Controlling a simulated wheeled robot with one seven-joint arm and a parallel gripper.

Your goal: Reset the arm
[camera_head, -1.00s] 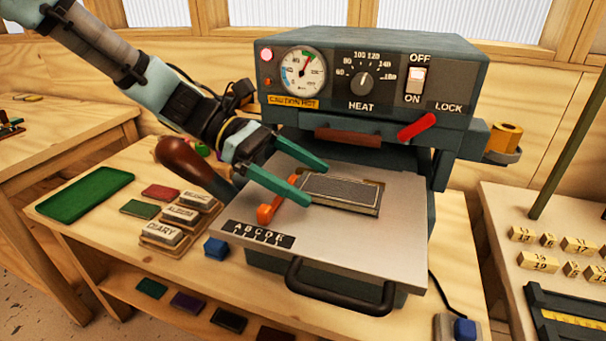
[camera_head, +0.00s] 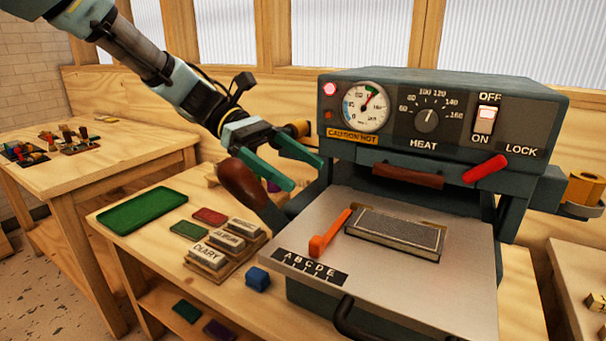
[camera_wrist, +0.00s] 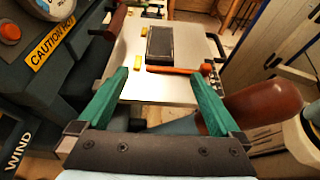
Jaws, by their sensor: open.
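My gripper (camera_head: 306,174) has two green fingers spread apart with nothing between them. In the head view it hangs above the left side of the foil press (camera_head: 345,170), near the brown lever knob (camera_head: 240,180). In the wrist view the open fingers (camera_wrist: 165,90) point toward the press plate, with the brown knob (camera_wrist: 265,103) beside the right finger. A dark rectangular book cover (camera_head: 395,232) lies on the silver plate (camera_head: 400,280), apart from my gripper. An orange-handled tool (camera_head: 330,235) lies beside it.
A green tray (camera_head: 142,208), stamp blocks (camera_head: 225,243) and a blue block (camera_head: 257,279) sit on the bench left of the press. The press has a gauge (camera_head: 364,107), a heat dial and a red lock lever (camera_head: 485,168). Another table (camera_head: 110,165) stands at left.

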